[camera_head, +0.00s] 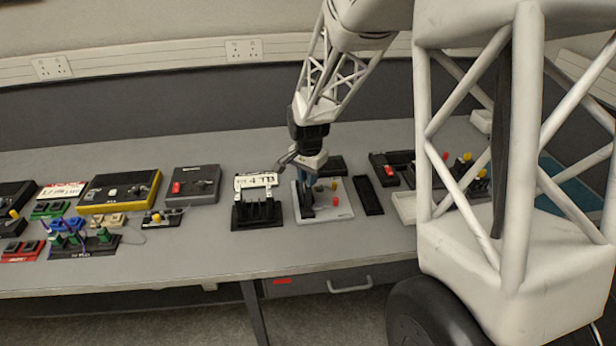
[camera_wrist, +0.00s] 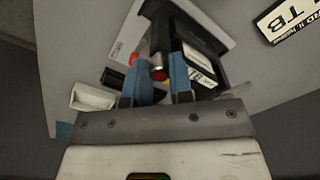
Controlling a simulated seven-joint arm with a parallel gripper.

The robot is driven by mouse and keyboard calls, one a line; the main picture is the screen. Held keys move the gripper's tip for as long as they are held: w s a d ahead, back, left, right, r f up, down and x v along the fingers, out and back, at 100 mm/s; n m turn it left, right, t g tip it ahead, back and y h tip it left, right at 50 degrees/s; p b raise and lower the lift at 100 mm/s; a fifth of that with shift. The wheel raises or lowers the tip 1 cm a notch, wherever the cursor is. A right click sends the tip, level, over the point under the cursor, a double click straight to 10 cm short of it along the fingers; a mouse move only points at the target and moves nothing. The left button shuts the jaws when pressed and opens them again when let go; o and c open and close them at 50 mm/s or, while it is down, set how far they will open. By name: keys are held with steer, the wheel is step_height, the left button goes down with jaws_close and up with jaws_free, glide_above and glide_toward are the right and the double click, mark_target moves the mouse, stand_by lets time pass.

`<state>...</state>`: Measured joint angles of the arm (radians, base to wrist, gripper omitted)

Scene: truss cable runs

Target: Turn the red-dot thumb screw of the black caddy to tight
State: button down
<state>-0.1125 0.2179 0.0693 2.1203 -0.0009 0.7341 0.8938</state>
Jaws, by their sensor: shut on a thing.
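The black caddy (camera_wrist: 158,35) stands on a pale grey plate (camera_head: 342,213) and holds a drive with a white "TB" label (camera_wrist: 200,66). The thumb screw (camera_wrist: 159,74) shows its red dot in the wrist view, facing the camera at the caddy's near end. My gripper (camera_wrist: 160,84) has its two blue fingers on either side of the screw and is shut on it. The screw's turn angle cannot be told.
A black rack with a "4 TB" drive (camera_head: 256,181) is close on the left. A narrow black tray (camera_head: 368,195) lies to the right. The table front is clear.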

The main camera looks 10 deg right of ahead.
steer(key=shift+n, duration=0.4)
steer(key=n, duration=0.9)
steer(key=shift+n, duration=0.3)
steer(key=n, duration=0.9)
steer(key=shift+n, duration=0.3)
steer(key=c, duration=1)
jaws_free()
steer(key=shift+r, duration=3.95)
